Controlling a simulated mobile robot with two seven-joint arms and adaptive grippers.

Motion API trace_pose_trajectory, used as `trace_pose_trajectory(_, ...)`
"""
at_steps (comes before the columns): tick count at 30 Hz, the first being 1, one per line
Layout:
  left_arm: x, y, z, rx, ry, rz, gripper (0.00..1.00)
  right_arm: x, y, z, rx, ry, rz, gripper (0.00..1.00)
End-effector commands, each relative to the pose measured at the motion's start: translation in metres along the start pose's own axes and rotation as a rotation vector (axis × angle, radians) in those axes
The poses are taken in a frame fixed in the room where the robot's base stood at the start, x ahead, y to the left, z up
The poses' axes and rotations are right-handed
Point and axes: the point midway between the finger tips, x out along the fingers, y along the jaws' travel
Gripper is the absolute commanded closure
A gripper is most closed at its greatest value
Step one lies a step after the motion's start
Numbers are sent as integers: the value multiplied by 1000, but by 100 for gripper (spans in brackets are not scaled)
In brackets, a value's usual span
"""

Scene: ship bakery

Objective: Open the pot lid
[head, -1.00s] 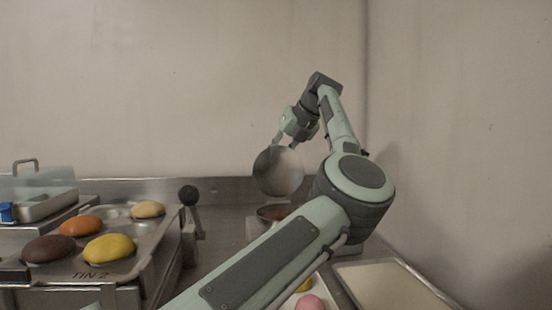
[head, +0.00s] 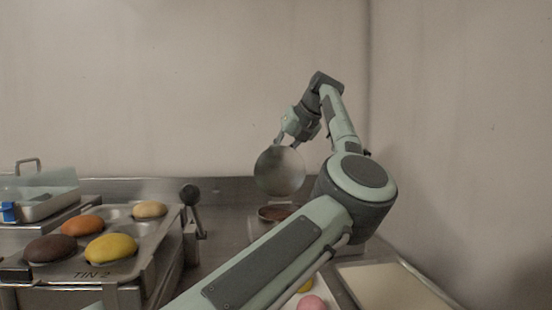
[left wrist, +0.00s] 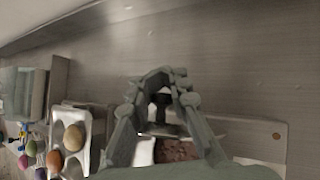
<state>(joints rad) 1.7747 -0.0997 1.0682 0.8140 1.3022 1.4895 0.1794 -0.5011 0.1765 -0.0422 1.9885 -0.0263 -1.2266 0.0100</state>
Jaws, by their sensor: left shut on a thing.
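My left gripper (head: 287,140) is shut on the pot lid (head: 279,171), a round grey metal disc held by its top. The lid is tilted nearly on edge, with its broad face towards the head camera. It hangs apart from the pot (head: 262,220), above it. The pot is open, and brown contents (head: 274,213) show inside; my arm hides part of it. In the left wrist view the gripper's links fill the middle, and brown contents show between them (left wrist: 178,150). My right gripper is not in view.
A metal tin (head: 140,256) with several coloured buns stands at left, beside a black-knobbed lever (head: 190,195). A pale tray (head: 390,284) lies at lower right by the side wall. A pink bun (head: 312,303) shows at the bottom. The back wall is close behind.

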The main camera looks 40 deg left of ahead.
Motion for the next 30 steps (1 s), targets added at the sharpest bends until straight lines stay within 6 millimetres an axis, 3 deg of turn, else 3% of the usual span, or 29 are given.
trace_pose_trajectory(1, 4, -9, -10, 12, 23, -8, 100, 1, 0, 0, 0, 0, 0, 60)
trace_pose_trajectory(8, 4, -9, -10, 12, 23, -8, 100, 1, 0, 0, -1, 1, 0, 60)
trace_pose_trajectory(9, 4, -9, -10, 12, 22, -8, 81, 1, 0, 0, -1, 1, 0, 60)
trace_pose_trajectory(14, 5, -8, -9, 11, 22, -7, 62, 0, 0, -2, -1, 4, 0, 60)
trace_pose_trajectory(30, 2, -5, -5, 7, 20, -3, 62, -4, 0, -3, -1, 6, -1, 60)
